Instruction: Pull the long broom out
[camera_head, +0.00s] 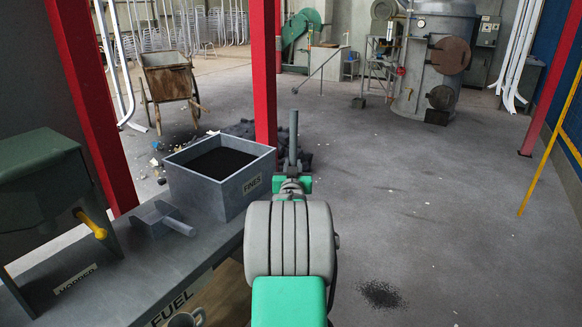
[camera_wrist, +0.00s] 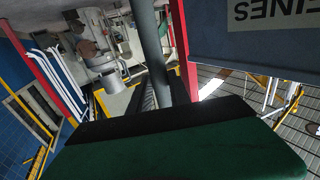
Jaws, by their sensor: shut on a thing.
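A grey pole, seemingly the long broom's handle (camera_head: 293,135), stands upright just right of the grey FINES bin (camera_head: 250,185). My gripper (camera_head: 292,181) is shut on it beside the bin's right side. In the wrist view the handle (camera_wrist: 152,50) runs from the top edge down behind the dark edge of my gripper's green finger (camera_wrist: 170,125). The bin's wall (camera_wrist: 260,40) shows beside it at the upper right, with its label upside down. The broom's head and lower end are not visible in either view.
A grey scoop (camera_head: 158,216) lies on the bench (camera_head: 185,262) left of my arm. A red post (camera_head: 264,70) rises close behind the bin. Dark rubble (camera_head: 240,129) and a wooden cart (camera_head: 170,82) are beyond. Open floor (camera_head: 430,200) lies to the right, with a small black patch (camera_head: 380,293).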

